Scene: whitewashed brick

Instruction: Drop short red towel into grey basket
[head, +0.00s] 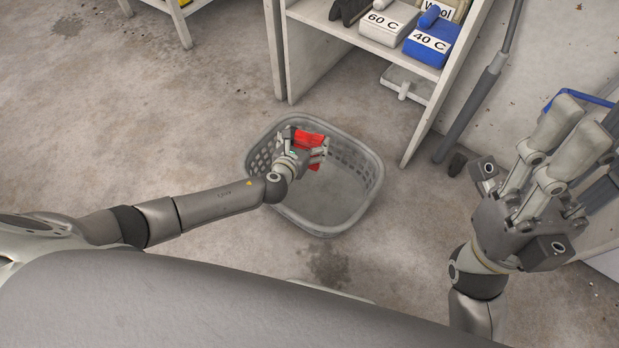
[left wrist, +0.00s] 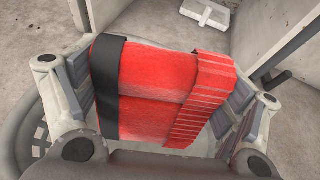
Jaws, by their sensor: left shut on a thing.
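A short red towel (head: 308,144) is held in my left gripper (head: 306,152). In the left wrist view the towel (left wrist: 155,95) is a folded red bundle with a dark band at its left and a ribbed strip at its right, between the two fingers (left wrist: 160,105). The grey basket (head: 362,165) stands on the floor in the head view. The gripper and towel overlap the far left part of its opening. I cannot tell how high they are above its bottom. My right gripper (head: 570,132) is raised at the right, away from the basket, with nothing visible in it.
A white shelf unit (head: 395,50) stands behind the basket, holding a grey 60 C box (head: 385,22) and a blue 40 C box (head: 430,45). A table leg (head: 180,24) is at the upper left. The concrete floor left of the basket is clear.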

